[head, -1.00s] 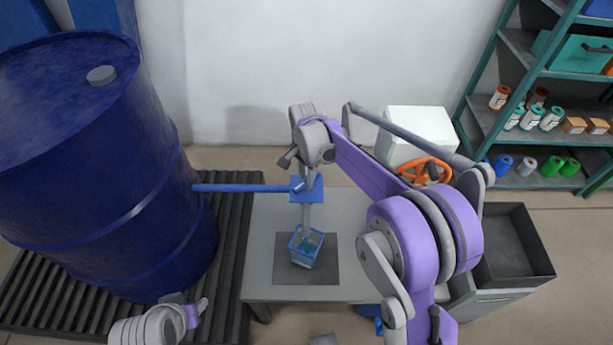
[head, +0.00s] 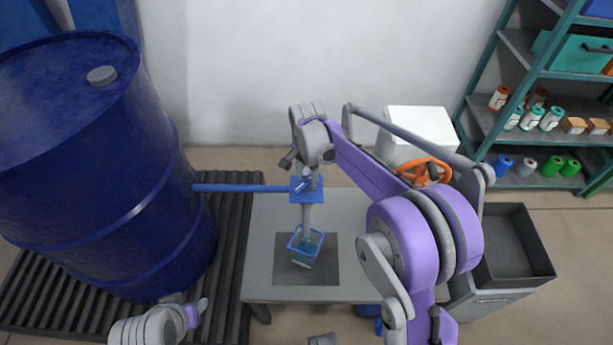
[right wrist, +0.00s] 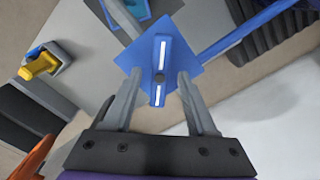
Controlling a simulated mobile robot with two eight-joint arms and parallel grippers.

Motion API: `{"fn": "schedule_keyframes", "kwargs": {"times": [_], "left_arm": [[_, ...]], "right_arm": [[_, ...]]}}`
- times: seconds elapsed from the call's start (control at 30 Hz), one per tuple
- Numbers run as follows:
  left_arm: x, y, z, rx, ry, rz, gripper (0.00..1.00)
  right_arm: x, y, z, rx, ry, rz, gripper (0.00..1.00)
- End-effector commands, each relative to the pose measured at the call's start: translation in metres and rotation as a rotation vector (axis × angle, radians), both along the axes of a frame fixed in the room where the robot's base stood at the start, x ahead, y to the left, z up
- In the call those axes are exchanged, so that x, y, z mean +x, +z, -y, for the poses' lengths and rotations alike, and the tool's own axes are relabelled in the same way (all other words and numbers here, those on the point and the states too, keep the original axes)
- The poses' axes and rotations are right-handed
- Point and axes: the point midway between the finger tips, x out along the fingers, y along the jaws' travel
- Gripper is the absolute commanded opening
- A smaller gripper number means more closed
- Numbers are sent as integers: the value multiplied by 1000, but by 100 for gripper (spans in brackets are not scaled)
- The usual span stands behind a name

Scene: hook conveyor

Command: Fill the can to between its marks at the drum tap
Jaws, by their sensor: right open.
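The small clear can with a blue rim (head: 304,250) stands upright on the dark mat on the table, under the tap. Blue liquid seems to show in it, but its level and marks are too small to read. A blue tap plate (head: 299,195) sits at the end of a blue pipe (head: 240,188) from the drum (head: 120,190). A pale column runs from the tap down into the can; I cannot tell spout from stream. My right gripper (right wrist: 160,80) is open, fingers either side of the tap's slotted blue plate (right wrist: 177,62). My left gripper (head: 197,308) hangs low at left.
The grey table (head: 262,240) has bare room around the mat. An orange handwheel (head: 425,171) and white box (head: 415,130) stand behind my right arm. A dark open bin (head: 528,240) is at right, with a stocked shelf (head: 520,90) beyond. A ribbed pallet (head: 235,250) underlies the drum.

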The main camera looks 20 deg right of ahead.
Motion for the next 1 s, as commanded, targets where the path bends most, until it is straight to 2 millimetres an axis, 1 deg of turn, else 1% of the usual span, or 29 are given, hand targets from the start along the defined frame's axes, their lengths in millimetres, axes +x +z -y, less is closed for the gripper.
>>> {"fn": "schedule_keyframes", "kwargs": {"times": [0.17,0.27,0.5,0.6,0.7,0.83,1.0], "left_arm": [[0,1,0,0,0,0,50],[0,2,0,0,0,1,50],[1,8,0,0,0,2,50],[1,10,0,0,0,3,50],[1,11,0,0,0,3,50],[1,12,0,0,0,4,50],[1,12,0,0,0,4,50]], "right_arm": [[0,4,0,0,0,0,57],[0,16,0,0,0,0,57],[0,64,0,0,0,0,57],[0,83,0,0,0,0,57],[0,96,0,0,0,0,57],[0,106,0,0,0,0,57],[0,109,0,0,0,0,57]]}}
